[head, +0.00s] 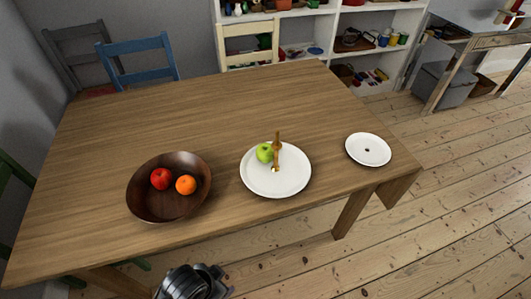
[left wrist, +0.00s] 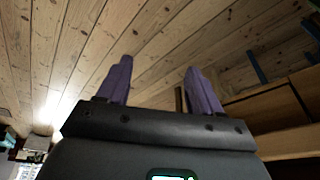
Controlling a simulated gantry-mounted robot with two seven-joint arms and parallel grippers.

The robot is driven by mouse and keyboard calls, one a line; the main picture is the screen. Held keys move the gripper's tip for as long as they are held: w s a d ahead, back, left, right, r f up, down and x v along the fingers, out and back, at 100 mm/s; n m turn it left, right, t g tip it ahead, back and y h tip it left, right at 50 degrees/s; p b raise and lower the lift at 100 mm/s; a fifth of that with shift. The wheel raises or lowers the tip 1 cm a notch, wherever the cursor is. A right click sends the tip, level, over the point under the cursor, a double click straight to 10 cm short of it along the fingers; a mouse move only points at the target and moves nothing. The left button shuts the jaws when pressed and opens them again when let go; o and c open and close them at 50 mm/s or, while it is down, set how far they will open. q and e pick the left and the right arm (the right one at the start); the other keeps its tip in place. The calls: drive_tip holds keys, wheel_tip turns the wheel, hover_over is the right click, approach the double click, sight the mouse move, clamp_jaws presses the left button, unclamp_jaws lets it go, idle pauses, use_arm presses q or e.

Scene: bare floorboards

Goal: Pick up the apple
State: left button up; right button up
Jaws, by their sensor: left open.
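A green apple (head: 265,153) sits on a large white plate (head: 290,185) near the table's front edge. A red apple (head: 161,179) lies in a dark wooden bowl (head: 150,209) to the left, beside an orange (head: 186,185). My left gripper's two purple fingers (left wrist: 160,85) show in the left wrist view, spread apart with nothing between them. In the head view a dark part of my arm shows at the bottom edge, below the table front and well short of the bowl; its fingers cannot be made out there. My right gripper is not in view.
A slim brown upright object (head: 277,146) stands on the white plate, close beside the green apple. A smaller white plate (head: 368,150) lies near the right end of the wooden table (head: 190,110). Chairs stand behind. The table's middle and back are clear.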

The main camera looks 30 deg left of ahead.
use_arm(q)
drive_tip(key=o, duration=0.5)
drive_tip(key=shift+c, duration=0.2)
drive_tip(key=shift+d, duration=0.1)
